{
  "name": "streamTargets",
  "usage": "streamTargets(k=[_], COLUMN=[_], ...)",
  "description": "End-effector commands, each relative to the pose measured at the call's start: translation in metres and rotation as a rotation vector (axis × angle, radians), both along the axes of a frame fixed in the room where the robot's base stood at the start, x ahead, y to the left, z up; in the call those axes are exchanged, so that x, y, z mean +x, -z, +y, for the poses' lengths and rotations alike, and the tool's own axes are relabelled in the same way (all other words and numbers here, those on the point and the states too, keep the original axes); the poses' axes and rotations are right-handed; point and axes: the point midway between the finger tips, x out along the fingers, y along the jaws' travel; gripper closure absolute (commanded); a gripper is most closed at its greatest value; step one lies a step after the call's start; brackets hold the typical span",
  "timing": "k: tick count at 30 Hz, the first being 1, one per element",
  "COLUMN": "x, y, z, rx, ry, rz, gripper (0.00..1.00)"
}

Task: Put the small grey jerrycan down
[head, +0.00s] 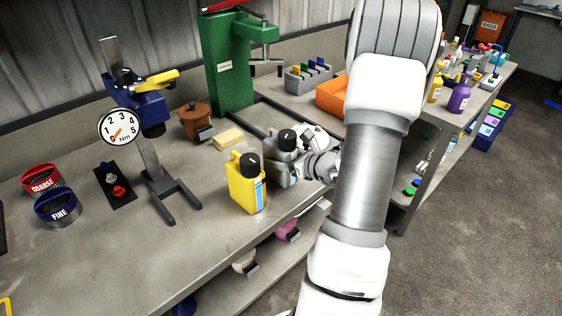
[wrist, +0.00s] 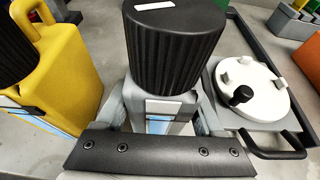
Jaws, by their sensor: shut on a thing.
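The small grey jerrycan (head: 279,171) is upright at the bench's front edge, just right of a yellow jerrycan (head: 244,190). It has a black ribbed cap and a white and blue label. My gripper (head: 300,168) comes from the right and is shut on it. In the wrist view the grey jerrycan (wrist: 158,108) sits between the two fingers of my gripper (wrist: 160,118), below its large black cap. I cannot tell whether its base touches the bench; the base is hidden.
The yellow jerrycan (wrist: 68,65) is close on the left. A white disc with a black knob (wrist: 252,88) is close on the right. A yellow sponge (head: 229,138) and a brown pot (head: 195,122) lie behind. Bare bench (head: 215,225) shows left of the yellow jerrycan.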

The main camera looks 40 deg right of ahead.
Motion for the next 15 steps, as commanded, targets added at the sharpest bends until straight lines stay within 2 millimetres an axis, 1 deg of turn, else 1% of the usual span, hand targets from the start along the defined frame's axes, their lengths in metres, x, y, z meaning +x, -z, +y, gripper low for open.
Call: streamTargets(k=[1,2,8,13,14,15], x=[0.0007,0.0007,0.0008,0.0008,0.0001,0.0002], y=[0.0052,0.0061,0.0050,0.0099,0.0094,0.0090], z=[-0.0001,-0.0001,-0.0003,-0.0004,-0.0003,-0.0003], rx=[0.001,0.000,-0.002,-0.002,-0.001,-0.001], ry=[-0.001,-0.001,-0.001,-0.001,0.000,0.000], rz=[-0.003,-0.004,-0.004,-0.003,-0.001,-0.001], gripper=[1.00,1.00,1.00,1.00,0.25,0.18])
